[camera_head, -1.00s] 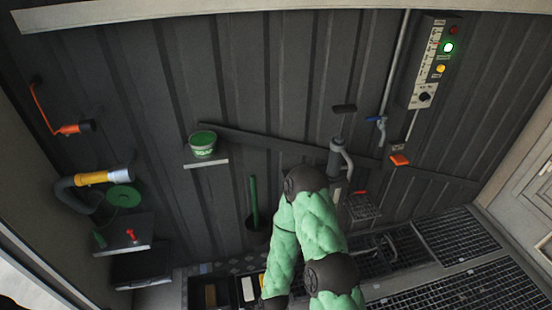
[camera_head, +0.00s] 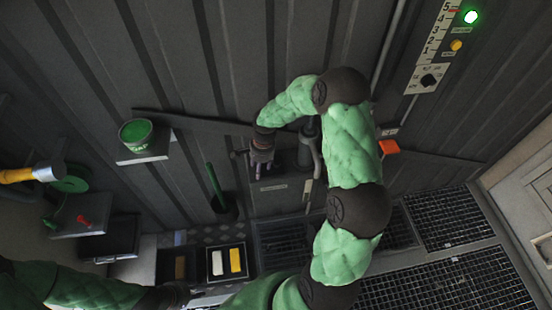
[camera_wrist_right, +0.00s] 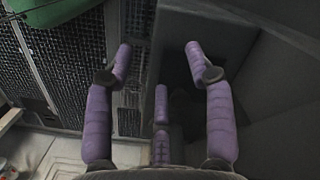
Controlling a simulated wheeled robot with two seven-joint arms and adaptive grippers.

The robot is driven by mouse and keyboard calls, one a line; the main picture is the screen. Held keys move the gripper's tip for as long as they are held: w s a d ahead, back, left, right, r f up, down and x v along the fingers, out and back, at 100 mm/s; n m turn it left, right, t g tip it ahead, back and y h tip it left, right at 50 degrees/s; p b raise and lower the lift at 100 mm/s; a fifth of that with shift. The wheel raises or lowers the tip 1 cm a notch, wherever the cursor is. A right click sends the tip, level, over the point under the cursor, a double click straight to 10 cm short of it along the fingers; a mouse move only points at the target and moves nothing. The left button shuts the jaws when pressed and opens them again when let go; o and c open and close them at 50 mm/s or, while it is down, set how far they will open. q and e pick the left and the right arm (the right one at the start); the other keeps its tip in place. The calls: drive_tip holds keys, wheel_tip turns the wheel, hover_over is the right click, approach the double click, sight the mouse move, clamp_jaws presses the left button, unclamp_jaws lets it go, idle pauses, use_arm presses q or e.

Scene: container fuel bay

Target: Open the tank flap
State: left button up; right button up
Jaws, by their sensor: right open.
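A dark grey panel (camera_head: 282,197) with a small label is on the ribbed wall, partly covered by my arm; I cannot tell for certain that it is the tank flap or whether it stands ajar.
A green tub (camera_head: 136,134) stands on a small wall shelf at left. A control box (camera_head: 437,50) with a lit green lamp is at upper right. An orange item (camera_head: 388,147) is beside my arm. Floor grating (camera_head: 440,218) and a pale door (camera_head: 525,185) lie at right.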

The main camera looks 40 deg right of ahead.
sight(277, 162)
drive_tip(key=d+r+m+h, duration=0.1)
drive_tip(key=d+r+m, duration=0.3)
drive_tip(key=d+r, duration=0.35)
use_arm(q)
drive_tip(key=shift+b+x, duration=1.1)
drive_tip(key=shift+b, duration=0.1)
use_arm(e)
drive_tip(key=f, duration=1.1)
drive_tip(key=shift+w+d, duration=0.15)
drive_tip(key=shift+d, duration=0.15)
drive_tip(key=shift+c, duration=0.3)
clamp_jaws()
